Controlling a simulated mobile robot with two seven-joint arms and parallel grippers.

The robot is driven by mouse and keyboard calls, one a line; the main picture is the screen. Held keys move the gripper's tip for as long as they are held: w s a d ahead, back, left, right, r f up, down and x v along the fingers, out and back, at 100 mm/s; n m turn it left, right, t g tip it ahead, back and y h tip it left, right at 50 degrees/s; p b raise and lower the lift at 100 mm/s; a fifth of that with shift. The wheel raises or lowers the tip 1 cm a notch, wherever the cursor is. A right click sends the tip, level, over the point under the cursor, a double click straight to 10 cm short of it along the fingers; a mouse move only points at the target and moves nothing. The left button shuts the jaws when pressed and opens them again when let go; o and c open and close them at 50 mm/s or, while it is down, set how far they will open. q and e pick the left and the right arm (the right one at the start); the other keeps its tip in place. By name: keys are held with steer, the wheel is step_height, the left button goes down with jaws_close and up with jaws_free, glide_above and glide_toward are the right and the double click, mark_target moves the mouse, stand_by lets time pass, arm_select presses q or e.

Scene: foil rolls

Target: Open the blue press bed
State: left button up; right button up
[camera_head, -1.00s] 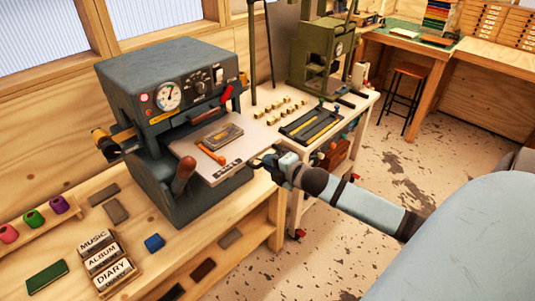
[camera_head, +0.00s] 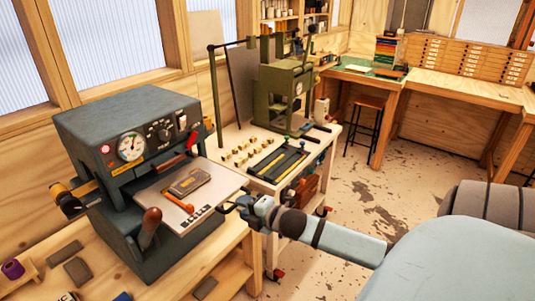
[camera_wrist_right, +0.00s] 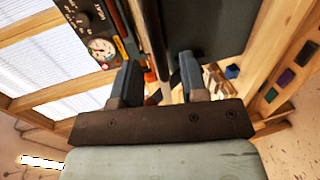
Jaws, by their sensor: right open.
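The blue press (camera_head: 120,118) is a dark blue-grey machine at left in the head view, with a gauge, knobs and a red lever. Its flat pale bed (camera_head: 222,181) sticks out from the front. A framed block (camera_head: 190,181) and an orange-handled tool (camera_head: 177,202) lie on the bed. My right gripper (camera_head: 231,203) is at the bed's outer edge, open. In the right wrist view, its two fingers (camera_wrist_right: 158,76) are apart, with the thin bed edge (camera_wrist_right: 147,45) seen between them; contact is unclear. My left gripper is not in view.
A wooden-knobbed handle (camera_head: 150,228) stands at the press front. A green press (camera_head: 285,88) and a white table (camera_head: 235,134) with small blocks and a dark tray (camera_head: 277,163) stand beyond. A stool (camera_head: 367,120) is farther back. Floor to the right is clear.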

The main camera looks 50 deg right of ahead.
steer(key=b+v, duration=0.1)
steer(key=v, duration=1)
steer(key=shift+s, duration=0.35)
steer(key=shift+d, duration=0.1)
steer(key=s+a+f+m+g+p, duration=0.1)
steer(key=s+a+f+m+g, duration=0.3)
steer(key=a+f+m, duration=0.85)
steer(key=s+a+f+m+y, duration=0.1)
steer(key=s+a+f, duration=0.1)
steer(key=a+f, duration=0.2)
steer(key=s+a+f+m+y+p, duration=0.1)
steer(key=a+f, duration=0.3)
steer(key=a, duration=0.4)
steer(key=shift+s+a+m+g, duration=0.3)
steer(key=shift+s+m, duration=0.3)
steer(key=shift+m, duration=0.15)
